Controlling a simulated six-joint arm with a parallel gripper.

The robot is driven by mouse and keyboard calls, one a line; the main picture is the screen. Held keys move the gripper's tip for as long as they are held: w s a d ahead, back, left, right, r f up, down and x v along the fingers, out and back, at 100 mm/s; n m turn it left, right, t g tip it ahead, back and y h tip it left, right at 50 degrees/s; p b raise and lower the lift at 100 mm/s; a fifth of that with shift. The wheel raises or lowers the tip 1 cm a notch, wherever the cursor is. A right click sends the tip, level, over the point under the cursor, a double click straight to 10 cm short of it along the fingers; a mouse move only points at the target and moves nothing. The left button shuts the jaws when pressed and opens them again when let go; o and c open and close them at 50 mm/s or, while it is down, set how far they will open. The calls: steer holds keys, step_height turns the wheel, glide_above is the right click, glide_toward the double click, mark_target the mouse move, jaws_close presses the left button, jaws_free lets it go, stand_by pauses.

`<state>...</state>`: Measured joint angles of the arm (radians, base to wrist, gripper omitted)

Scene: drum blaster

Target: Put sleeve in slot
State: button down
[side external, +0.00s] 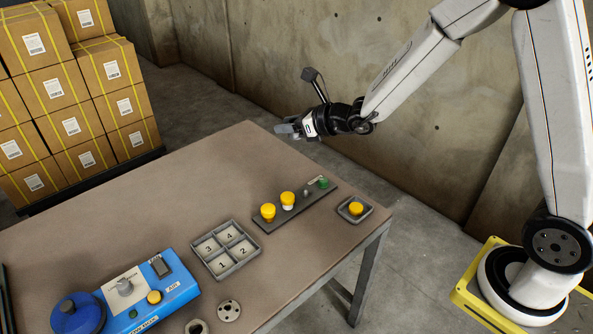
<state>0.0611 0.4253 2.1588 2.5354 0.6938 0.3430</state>
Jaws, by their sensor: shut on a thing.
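My gripper (288,128) is at the far edge of the table, raised and pointing left. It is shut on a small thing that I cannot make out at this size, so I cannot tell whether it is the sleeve. A grey tray (226,273) with compartments numbered 1 to 4 sits on the table, well in front of my gripper. The compartments look empty. No slot is clearly marked as the sleeve's.
A dark rail (262,223) holds yellow-topped pieces and a green one. A small square dish (368,212) holds a yellow piece. A blue machine (150,292), a holed disc (229,311) and a ring (204,328) are near the front. The table's (150,200) far left is clear.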

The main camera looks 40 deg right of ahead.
steer(key=w+a+f, duration=0.4)
steer(key=a+f, duration=0.1)
steer(key=f, duration=0.3)
steer(key=w+a+f, duration=0.3)
steer(key=a+f, duration=0.2)
steer(key=f, duration=0.4)
steer(key=shift+w+a+f+n, duration=0.25)
steer(key=shift+w+a+n, duration=0.1)
steer(key=shift+w+n, duration=0.05)
steer(key=shift+y, duration=0.4)
steer(key=shift+w+a+f, duration=0.45)
steer(key=shift+w+f, duration=1.1)
steer(key=shift+w, duration=0.65)
steer(key=shift+w+a+f, duration=0.4)
steer(key=shift+w+f, duration=1.2)
steer(key=shift+w, duration=0.65)
steer(key=shift+w+a+f, duration=0.45)
steer(key=shift+w+f, duration=1.1)
steer(key=shift+w, duration=0.65)
steer(key=shift+w+f, duration=0.1)
steer(key=shift+f, duration=0.05)
